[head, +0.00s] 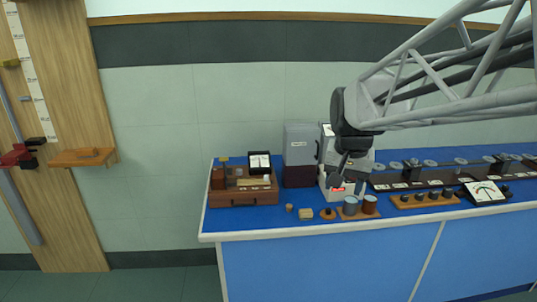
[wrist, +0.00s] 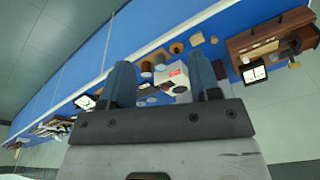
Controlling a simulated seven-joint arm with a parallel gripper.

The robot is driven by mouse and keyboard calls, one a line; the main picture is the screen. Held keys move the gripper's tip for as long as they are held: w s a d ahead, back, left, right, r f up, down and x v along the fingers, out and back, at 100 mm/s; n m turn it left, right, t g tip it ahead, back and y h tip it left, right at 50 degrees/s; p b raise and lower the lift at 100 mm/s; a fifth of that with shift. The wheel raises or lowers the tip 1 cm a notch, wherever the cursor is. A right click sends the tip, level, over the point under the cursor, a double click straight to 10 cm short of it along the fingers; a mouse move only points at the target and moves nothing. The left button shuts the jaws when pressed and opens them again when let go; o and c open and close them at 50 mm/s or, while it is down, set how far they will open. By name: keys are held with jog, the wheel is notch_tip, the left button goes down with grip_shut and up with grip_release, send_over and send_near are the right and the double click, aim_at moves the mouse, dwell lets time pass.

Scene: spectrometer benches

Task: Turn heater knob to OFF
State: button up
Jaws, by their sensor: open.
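A white device (head: 331,194) with a small red display stands on the blue bench in the head view, partly hidden behind my gripper (head: 346,182). I take it to be the heater. In the wrist view, the white device (wrist: 178,79) appears between and beyond the two blue-grey fingers of my gripper (wrist: 160,62). The fingers are spread apart with nothing between them. They look apart from the device. The knob and its setting are too small to make out.
A wooden box (head: 228,198) with instruments and a grey cabinet (head: 300,145) stand left of the device. Two cylinders on a wooden base (head: 358,215) sit in front. A long dark rail (head: 430,182) and a meter (head: 485,191) lie to the right.

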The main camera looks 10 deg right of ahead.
jog(key=w+d+m, duration=0.3)
jog(key=w+d, duration=0.2)
jog(key=w, duration=0.8)
jog(key=w+d+f+m, duration=0.2)
jog(key=w+d+f, duration=0.2)
jog(key=w, duration=0.5)
jog(key=w+d+f+m+g, duration=0.1)
jog(key=w+d+f+m, duration=0.1)
jog(key=w+d+f, duration=0.3)
jog(key=w+d+f+m, duration=0.3)
jog(key=w+d+f, duration=0.2)
jog(key=w, duration=0.8)
jog(key=shift+w+d+f+g, duration=0.15)
jog(key=shift+d+g, duration=0.25)
jog(key=shift+d, duration=1.1)
jog(key=shift+w+d+f, duration=0.3)
jog(key=shift+f, duration=3.9)
